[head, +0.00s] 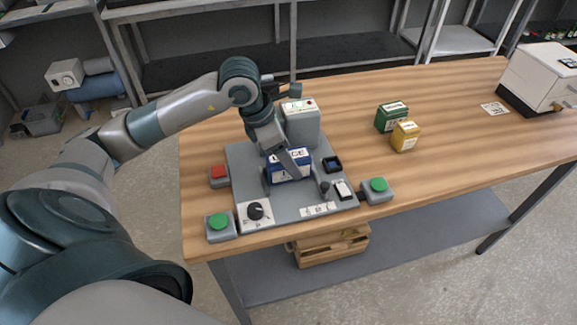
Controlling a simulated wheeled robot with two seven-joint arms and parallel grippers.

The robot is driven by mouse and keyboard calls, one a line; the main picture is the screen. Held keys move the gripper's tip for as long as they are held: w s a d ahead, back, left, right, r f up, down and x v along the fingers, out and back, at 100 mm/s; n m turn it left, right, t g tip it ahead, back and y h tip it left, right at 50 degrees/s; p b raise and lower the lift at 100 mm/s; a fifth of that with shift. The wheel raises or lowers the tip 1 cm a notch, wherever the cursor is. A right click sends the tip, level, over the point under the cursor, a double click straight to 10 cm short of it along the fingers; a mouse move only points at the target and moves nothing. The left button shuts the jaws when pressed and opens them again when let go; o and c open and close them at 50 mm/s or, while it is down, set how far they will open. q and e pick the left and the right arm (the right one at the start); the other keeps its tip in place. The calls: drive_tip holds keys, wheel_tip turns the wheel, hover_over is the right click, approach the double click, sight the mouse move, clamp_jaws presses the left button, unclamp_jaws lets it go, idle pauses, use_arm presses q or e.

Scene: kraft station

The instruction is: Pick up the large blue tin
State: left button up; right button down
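The large blue tin (298,173), with a white label band near its top, stands on the grey panel of the station. My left gripper (286,168) is down at the tin, and one dark finger lies across its near face. The gripper hides part of the tin's top and front. The other finger is hard to make out, so I cannot tell whether the gripper is closed on the tin. My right gripper is out of view.
A grey box-shaped unit (302,126) stands right behind the tin. Green (391,118) and yellow (404,137) tins stand to the right. A black knob (255,211), a small joystick (324,188) and push buttons surround the tin.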

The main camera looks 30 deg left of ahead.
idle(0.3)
use_arm(q)
drive_tip(key=c, duration=1.3)
drive_tip(key=shift+r, duration=0.1)
